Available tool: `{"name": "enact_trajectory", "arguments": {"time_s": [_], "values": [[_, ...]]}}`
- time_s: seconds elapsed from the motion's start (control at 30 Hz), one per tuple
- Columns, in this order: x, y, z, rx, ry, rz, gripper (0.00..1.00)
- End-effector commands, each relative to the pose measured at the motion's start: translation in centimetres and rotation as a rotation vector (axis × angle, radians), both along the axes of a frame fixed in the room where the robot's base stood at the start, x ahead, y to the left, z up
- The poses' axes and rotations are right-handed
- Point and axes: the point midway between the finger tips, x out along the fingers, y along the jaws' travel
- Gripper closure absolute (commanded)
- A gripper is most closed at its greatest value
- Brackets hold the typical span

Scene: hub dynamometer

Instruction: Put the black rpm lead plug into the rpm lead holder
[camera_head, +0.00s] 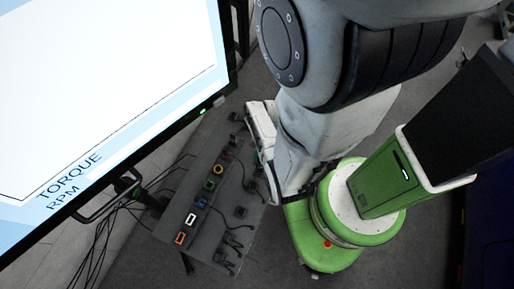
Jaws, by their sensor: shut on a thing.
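My gripper (262,150) is a pale hand at the right edge of the grey panel, largely covered by my own white arm. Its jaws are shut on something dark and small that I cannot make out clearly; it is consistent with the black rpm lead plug. The rpm lead holder cannot be told apart with certainty among the small holders on the panel. The hand is over or beside the panel's upper right side; its height above the panel is unclear.
The grey panel (165,226) carries a row of coloured frames, including orange (180,238), green (209,185) and yellow (218,170). Black leads (232,240) lie at its lower right. A large monitor (110,90) reading TORQUE and RPM fills the left. Loose cables (98,245) hang below it.

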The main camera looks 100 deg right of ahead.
Motion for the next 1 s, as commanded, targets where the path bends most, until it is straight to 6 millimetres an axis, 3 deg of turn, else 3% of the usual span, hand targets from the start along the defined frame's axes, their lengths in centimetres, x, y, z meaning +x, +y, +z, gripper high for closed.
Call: {"name": "enact_trajectory", "arguments": {"time_s": [0.5,1.0], "values": [[0.1,0.0,-2.9,0.000,0.000,0.001,1.00],[0.0,0.0,-2.8,0.000,0.000,0.000,1.00]]}}
